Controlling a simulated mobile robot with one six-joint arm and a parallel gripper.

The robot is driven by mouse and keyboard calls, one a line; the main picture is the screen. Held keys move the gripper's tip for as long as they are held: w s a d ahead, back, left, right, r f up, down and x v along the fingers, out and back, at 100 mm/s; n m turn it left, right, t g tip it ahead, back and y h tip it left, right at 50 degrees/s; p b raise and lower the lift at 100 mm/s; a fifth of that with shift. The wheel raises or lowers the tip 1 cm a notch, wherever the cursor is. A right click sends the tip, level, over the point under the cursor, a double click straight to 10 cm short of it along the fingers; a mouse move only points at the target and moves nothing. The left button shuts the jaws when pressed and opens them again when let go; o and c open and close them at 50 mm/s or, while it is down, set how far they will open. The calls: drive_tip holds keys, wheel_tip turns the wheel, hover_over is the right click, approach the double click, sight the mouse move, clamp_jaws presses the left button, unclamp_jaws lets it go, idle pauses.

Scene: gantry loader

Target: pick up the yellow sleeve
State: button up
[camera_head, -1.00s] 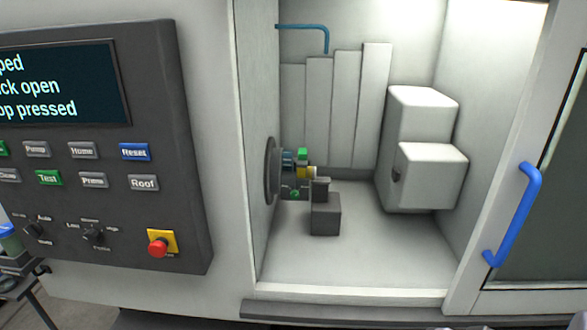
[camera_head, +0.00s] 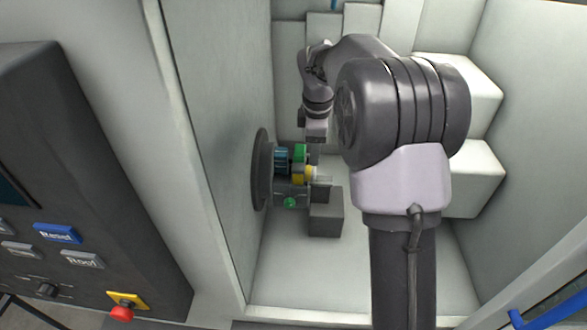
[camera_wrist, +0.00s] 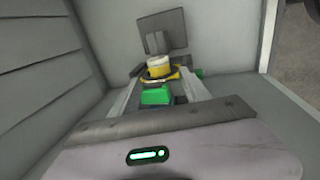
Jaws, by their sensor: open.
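The yellow sleeve (camera_head: 309,173) sits at the chuck (camera_head: 261,170) on the left wall inside the machine, among green and teal parts, its pale end to the right. In the wrist view the sleeve (camera_wrist: 158,69) shows yellow with a whitish band, beyond a green block (camera_wrist: 157,96). My gripper (camera_head: 313,150) is just above the sleeve in the head view. In the wrist view the two fingers of my gripper (camera_wrist: 160,78) are apart, one on each side of the green block and reaching toward the sleeve. Nothing is held. Whether a finger touches the sleeve is unclear.
A dark grey block (camera_head: 326,218) stands right below the chuck parts. Large white boxes (camera_head: 475,180) stand at the right, partly behind my arm. The control panel (camera_head: 80,190) is at the left, outside the doorway. The machine floor in front is clear.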

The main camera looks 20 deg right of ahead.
sight(311, 169)
drive_tip(key=f, duration=0.2)
drive_tip(key=w+f+b, duration=0.1)
drive_tip(key=f, duration=0.2)
drive_tip(key=shift+d+f, duration=0.15)
drive_tip(key=shift+f, duration=0.2)
drive_tip(key=f, duration=0.1)
drive_tip(key=w+f+b, duration=0.1)
drive_tip(key=f, duration=0.1)
drive_tip(key=w+f+b, duration=0.1)
drive_tip(key=f, duration=0.1)
drive_tip(key=shift+f, duration=0.2)
drive_tip(key=shift+s+r, duration=0.15)
drive_tip(key=shift+c, duration=0.4)
clamp_jaws()
